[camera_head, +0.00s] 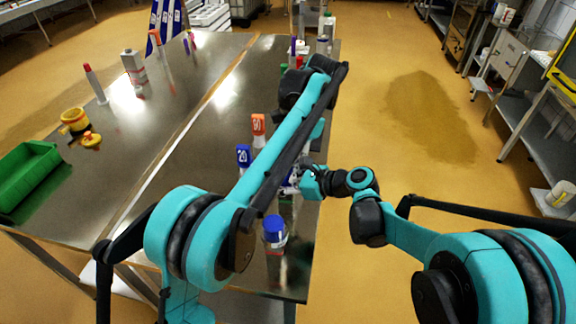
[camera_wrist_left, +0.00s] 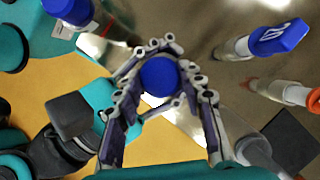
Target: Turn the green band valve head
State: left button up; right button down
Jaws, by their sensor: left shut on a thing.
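In the left wrist view a round blue head (camera_wrist_left: 158,76) sits between the fingers of my left gripper (camera_wrist_left: 160,85), which is shut on it. I see it from its end, and no green band shows on it there. In the head view my left forearm covers most of this spot. My right gripper (camera_head: 292,186) reaches in from the right at the table's edge, close to the same spot. Its fingers are small and partly hidden, so I cannot tell how far they are apart.
A blue-capped jar (camera_head: 274,232) stands at the near table edge. The table's middle is mostly clear.

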pick_arm(q)
jog(key=shift+a+m, duration=0.1)
jog(key=shift+m, duration=0.3)
jog(key=o, duration=1.2)
jog(key=shift+c, duration=0.2)
jog(key=v, duration=0.8)
pick_arm(e)
jog(key=c, duration=0.6)
grip_release()
jog(key=shift+c, duration=0.2)
